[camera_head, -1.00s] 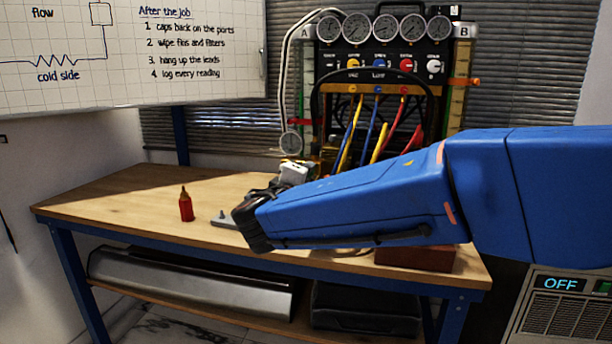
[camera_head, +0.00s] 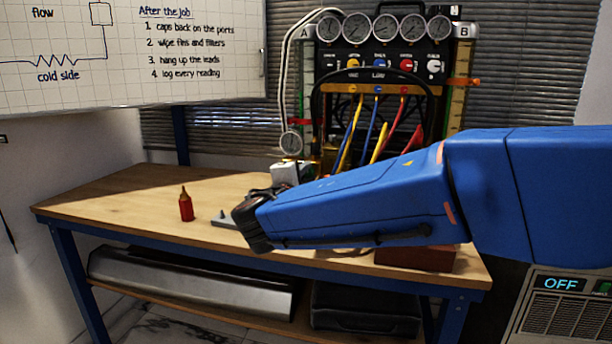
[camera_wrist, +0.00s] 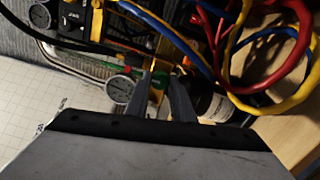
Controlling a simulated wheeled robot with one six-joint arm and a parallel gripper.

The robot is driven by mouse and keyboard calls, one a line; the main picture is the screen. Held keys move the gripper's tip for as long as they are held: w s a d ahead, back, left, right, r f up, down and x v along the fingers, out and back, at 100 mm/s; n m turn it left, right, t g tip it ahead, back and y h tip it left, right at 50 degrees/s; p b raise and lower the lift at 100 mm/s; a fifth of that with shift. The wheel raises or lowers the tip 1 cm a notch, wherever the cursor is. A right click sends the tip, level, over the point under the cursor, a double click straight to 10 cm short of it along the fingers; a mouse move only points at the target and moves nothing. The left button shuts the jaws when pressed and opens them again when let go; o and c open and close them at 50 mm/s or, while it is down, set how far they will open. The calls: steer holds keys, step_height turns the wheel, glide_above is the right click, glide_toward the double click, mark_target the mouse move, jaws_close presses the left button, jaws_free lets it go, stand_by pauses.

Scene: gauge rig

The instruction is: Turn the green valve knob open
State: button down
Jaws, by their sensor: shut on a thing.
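The green valve knob (camera_wrist: 159,78) shows in the wrist view as a small green patch between the fingertips. My gripper (camera_wrist: 165,82) is shut on it, with one dark finger on each side. Brass or yellow fitting parts show just beyond the fingertips. In the head view my blue arm reaches in from the right, and the pale wrist block is at the left side of the rig. The knob cannot be made out there, and my fingers are not clear.
A round gauge (camera_wrist: 119,89) sits just left of the fingers. Red, blue and yellow hoses (camera_wrist: 245,60) loop close on the right. The gauge panel (camera_head: 380,60) stands behind the bench (camera_head: 130,195). A red bottle (camera_head: 186,206) stands on the bench's left part, with clear wood around it.

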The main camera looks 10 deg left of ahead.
steer(key=c, duration=1.5)
jaws_free()
steer(key=shift+c, duration=0.2)
steer(key=s+a, duration=0.2)
steer(key=s, duration=1.5)
steer(key=shift+s, duration=0.15)
steer(key=shift+a, duration=0.1)
